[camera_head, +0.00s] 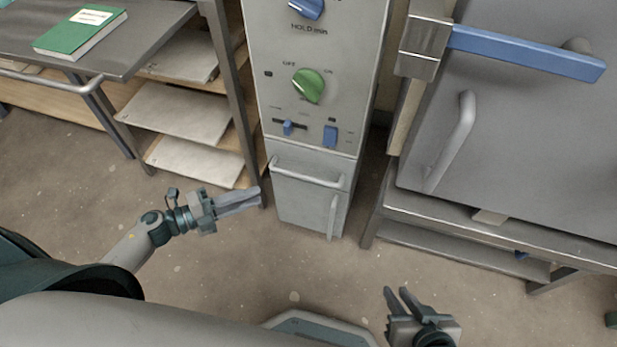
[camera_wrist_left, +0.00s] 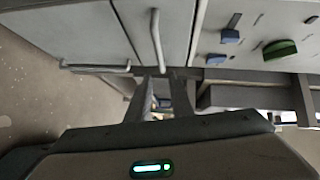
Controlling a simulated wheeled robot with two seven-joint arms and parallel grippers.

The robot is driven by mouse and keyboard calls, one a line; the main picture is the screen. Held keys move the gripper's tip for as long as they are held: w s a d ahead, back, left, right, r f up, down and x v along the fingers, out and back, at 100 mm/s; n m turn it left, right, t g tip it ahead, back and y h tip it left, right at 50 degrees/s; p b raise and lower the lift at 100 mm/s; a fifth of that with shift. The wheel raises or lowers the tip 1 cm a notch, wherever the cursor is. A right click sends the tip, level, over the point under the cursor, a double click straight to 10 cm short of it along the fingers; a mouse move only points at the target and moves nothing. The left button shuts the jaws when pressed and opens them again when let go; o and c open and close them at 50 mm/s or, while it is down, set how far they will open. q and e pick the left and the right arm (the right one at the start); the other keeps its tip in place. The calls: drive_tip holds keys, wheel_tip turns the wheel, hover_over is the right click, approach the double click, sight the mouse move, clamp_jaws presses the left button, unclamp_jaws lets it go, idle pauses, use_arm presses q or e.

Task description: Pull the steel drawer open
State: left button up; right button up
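The steel drawer (camera_head: 300,185) is in the narrow steel cabinet, below the control panel, and looks closed. Its bar handle (camera_head: 308,176) runs across its front; in the left wrist view the handle (camera_wrist_left: 157,40) appears upright, beyond the fingertips. My left gripper (camera_head: 258,194) is open and empty, just left of the handle's left end. In the left wrist view its two fingers (camera_wrist_left: 162,76) are apart with a gap in line with the handle, and the handle does not look gripped. My right gripper (camera_head: 397,291) is open and empty, low at the right.
Under the drawer is a front with an upright handle (camera_head: 332,216). Above it is a panel with a green knob (camera_head: 308,86) and blue switches. A shelf rack (camera_head: 232,90) stands close on the left, a steel unit on a stand (camera_head: 480,215) on the right. Floor in front is clear.

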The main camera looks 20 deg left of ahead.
sight(305, 179)
use_arm(q)
drive_tip(key=x, duration=1.7)
drive_tip(key=shift+w+d+f, duration=0.1)
drive_tip(key=shift+w, duration=0.1)
clamp_jaws()
